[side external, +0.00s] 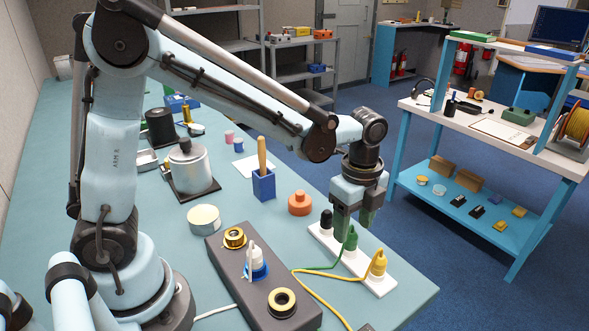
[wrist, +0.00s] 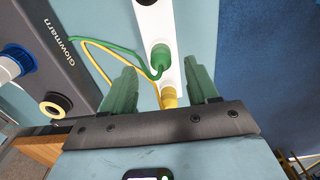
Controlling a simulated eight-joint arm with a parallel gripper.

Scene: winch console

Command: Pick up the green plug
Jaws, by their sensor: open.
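The green plug (side external: 351,239) stands upright in the middle of a white socket strip (side external: 324,238), with a green cable running from it. A yellow plug (side external: 378,264) and a black plug (side external: 327,220) stand on either side. I cannot tell whether a finger touches anything.
A dark grey console (side external: 262,290) with round fittings lies left of the strip. A yellow cable (side external: 313,293) loops between them. An orange knob (side external: 299,203) and a blue holder (side external: 264,185) stand behind. The table's right edge is close to the strip.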

